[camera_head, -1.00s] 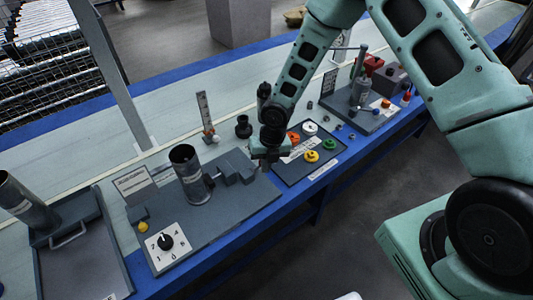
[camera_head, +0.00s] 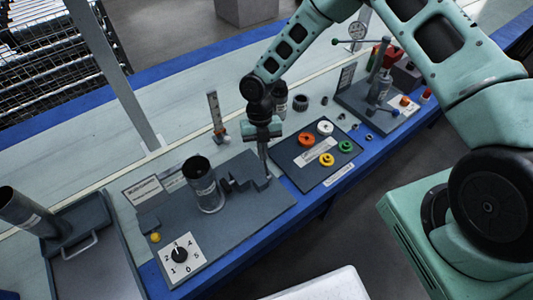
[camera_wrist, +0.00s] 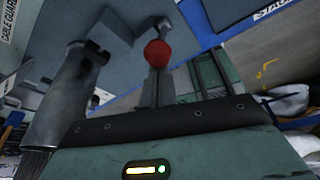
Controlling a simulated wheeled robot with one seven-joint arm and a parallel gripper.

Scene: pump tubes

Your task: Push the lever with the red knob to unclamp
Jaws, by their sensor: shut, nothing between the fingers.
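The red knob (camera_wrist: 157,52) shows in the wrist view, just beyond the end of my gripper (camera_wrist: 157,82). I cannot tell whether they touch. In the head view the knob cannot be made out; my gripper (camera_head: 265,168) is over the right end of the dark grey clamp (camera_head: 242,182), fingers pointing down. The fingers are shut and empty. The grey tube (camera_head: 204,186) stands upright left of the clamp on its grey base plate (camera_head: 235,215). It also shows at the left of the wrist view (camera_wrist: 68,95).
A panel with coloured buttons (camera_head: 300,170) lies right of the clamp plate. A numbered dial (camera_head: 180,255) is at its front left. Another fixture (camera_head: 378,95) stands farther right. A tray (camera_head: 85,262) with a tube is at left.

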